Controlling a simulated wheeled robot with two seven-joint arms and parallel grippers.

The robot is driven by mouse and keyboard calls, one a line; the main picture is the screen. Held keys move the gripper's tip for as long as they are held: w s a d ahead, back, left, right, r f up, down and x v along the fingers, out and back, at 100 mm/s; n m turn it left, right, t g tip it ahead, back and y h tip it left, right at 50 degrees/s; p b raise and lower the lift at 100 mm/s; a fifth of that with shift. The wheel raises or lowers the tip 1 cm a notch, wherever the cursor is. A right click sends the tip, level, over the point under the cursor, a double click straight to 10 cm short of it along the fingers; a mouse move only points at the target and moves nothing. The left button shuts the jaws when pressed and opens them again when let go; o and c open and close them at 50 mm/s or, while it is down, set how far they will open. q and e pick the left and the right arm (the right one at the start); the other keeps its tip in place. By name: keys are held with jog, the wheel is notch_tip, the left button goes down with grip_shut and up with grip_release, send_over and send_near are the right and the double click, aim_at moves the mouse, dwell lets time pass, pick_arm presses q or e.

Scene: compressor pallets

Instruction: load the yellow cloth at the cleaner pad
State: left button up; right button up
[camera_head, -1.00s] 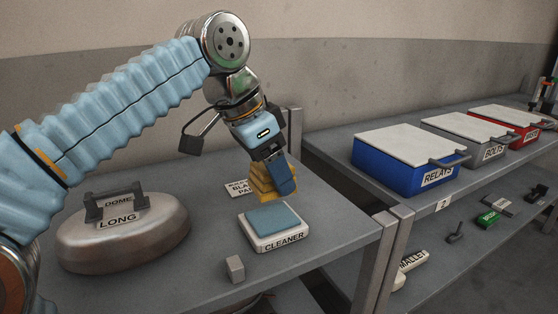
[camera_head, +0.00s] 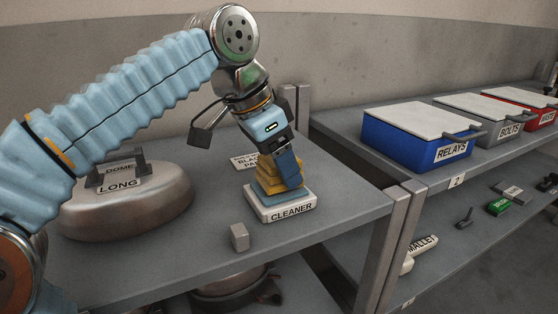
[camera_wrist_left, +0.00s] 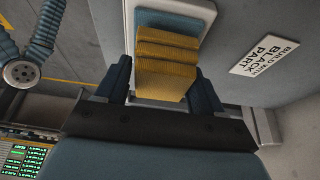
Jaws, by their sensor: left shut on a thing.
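The yellow cloth (camera_head: 267,174) is a folded, ridged block held in my left gripper (camera_head: 286,180). It also shows between the two fingers in the left wrist view (camera_wrist_left: 166,65). The cleaner pad (camera_head: 283,207) is a white block labelled CLEANER with a blue top (camera_head: 297,194). The cloth is over the blue top, at or very near its surface; I cannot tell whether they touch. My left gripper is shut on the cloth, with its fingers pointing down. Cloth and fingers hide much of the blue top. My right gripper is not in view.
A metal dome labelled LONG (camera_head: 125,205) stands left of the pad. A small grey block (camera_head: 239,237) sits in front. A BLACK PART label (camera_head: 245,162) lies behind. The RELAYS box (camera_head: 415,135) and other boxes stand on the right shelf.

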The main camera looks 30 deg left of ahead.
pick_arm(q)
jog(key=shift+f+b, duration=0.35)
jog(key=shift+f, duration=0.15)
dwell(0.5)
jog(key=shift+f, duration=0.1)
dwell(0.9)
notch_tip(320, 180, up, 5)
jog(key=p, duration=0.5)
jog(key=shift+r, duration=1.05)
